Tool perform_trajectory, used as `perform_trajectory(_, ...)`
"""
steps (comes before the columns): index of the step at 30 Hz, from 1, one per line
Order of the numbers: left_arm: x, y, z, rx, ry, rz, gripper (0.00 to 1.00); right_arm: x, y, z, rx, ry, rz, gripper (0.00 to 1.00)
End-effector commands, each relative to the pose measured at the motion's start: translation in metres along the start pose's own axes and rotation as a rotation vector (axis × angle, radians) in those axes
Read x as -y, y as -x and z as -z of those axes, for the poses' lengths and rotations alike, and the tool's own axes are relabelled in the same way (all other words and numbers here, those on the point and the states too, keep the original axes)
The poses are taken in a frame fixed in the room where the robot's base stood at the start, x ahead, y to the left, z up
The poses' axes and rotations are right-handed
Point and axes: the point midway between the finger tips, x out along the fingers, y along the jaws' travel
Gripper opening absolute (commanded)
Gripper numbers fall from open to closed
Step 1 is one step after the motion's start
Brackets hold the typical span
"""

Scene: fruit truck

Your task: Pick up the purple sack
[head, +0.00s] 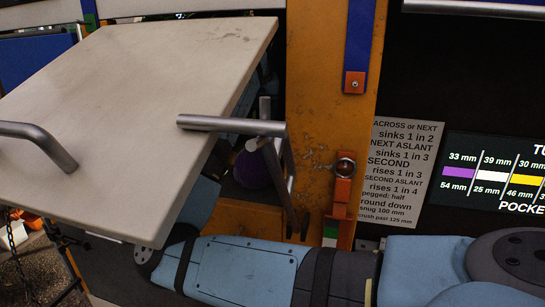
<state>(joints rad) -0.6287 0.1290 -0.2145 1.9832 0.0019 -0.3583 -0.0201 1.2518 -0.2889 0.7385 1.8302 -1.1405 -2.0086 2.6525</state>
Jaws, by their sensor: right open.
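A purple rounded thing, which looks like the purple sack (253,170), shows in a dark opening left of the orange post. The pale panel, a metal bar and grey parts in front hide much of it. My right arm comes in from the lower right, bends at the left and goes up behind the panel. My right gripper (285,190) is open, its grey parts close against the right side of the purple thing in the picture. Whether they touch it I cannot tell. My left gripper is not in view.
A large pale panel (120,100) with a metal handle (40,140) juts out at the left. A metal bar (230,125) crosses in front of the opening. An orange post (325,90) with a red latch (342,190) stands right of it. A printed sign (402,170) is further right.

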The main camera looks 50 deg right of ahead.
Motion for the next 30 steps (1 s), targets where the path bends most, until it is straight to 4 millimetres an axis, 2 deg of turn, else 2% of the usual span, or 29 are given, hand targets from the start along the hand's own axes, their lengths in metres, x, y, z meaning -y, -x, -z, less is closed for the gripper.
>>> perform_trajectory(4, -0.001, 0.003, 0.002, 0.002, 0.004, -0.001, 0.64, 0.000, 0.002, -0.001, 0.000, 0.000, 0.000, 0.71)
perform_trajectory(7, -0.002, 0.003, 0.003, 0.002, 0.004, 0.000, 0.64, 0.000, -0.004, -0.001, -0.002, 0.001, 0.002, 0.71)
perform_trajectory(14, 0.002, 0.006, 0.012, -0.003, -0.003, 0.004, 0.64, -0.003, -0.028, -0.001, -0.003, 0.002, 0.002, 0.71)
perform_trajectory(19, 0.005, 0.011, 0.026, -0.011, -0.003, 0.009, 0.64, -0.009, -0.053, 0.000, -0.004, 0.002, 0.002, 0.71)
perform_trajectory(24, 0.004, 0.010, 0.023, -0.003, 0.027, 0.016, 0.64, -0.008, -0.070, 0.000, -0.002, -0.001, 0.001, 0.71)
perform_trajectory(30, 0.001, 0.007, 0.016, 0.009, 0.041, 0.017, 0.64, -0.008, -0.073, 0.000, -0.001, -0.001, 0.000, 0.71)
